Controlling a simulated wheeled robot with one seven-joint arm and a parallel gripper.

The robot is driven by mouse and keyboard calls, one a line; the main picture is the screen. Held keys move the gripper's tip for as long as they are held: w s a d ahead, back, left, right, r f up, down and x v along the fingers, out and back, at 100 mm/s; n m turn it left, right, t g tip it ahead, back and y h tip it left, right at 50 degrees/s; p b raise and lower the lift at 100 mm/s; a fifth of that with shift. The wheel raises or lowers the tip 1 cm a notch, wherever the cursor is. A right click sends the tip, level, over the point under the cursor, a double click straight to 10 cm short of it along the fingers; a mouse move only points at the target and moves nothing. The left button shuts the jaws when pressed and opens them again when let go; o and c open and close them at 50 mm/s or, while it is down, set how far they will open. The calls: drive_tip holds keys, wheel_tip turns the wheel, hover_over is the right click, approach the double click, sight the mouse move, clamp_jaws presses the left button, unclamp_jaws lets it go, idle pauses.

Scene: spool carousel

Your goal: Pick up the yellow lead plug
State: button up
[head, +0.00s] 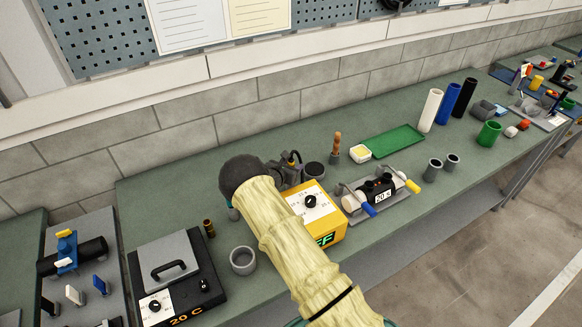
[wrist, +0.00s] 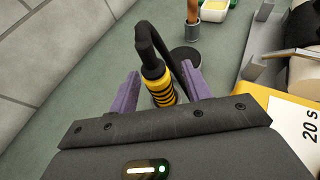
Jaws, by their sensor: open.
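The yellow lead plug (wrist: 160,84) has yellow and black rings, a black top and a black cable looping off to the right. It stands tilted between the two purple fingers of my gripper (wrist: 162,88) in the wrist view. The fingers are open, one on each side, with a visible gap on the left; contact on the right is hard to tell. Its lower end is hidden behind my gripper body. In the head view, my gripper (head: 288,172) is partly hidden by my arm, and only a small dark part of the plug and cable shows there.
A yellow box (head: 325,222) with a dial stands just right of my arm. A dark round pot (head: 314,170) and a wooden-handled tool (head: 336,146) are close behind it. A grey cup (head: 243,261) and a brass cylinder (head: 209,228) stand left. The green tray (head: 394,141) is empty.

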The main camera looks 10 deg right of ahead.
idle(0.5)
clamp_jaws()
drive_tip(key=shift+r, duration=0.1)
wheel_tip(320, 180, up, 10)
drive_tip(key=b, duration=0.4)
idle(0.6)
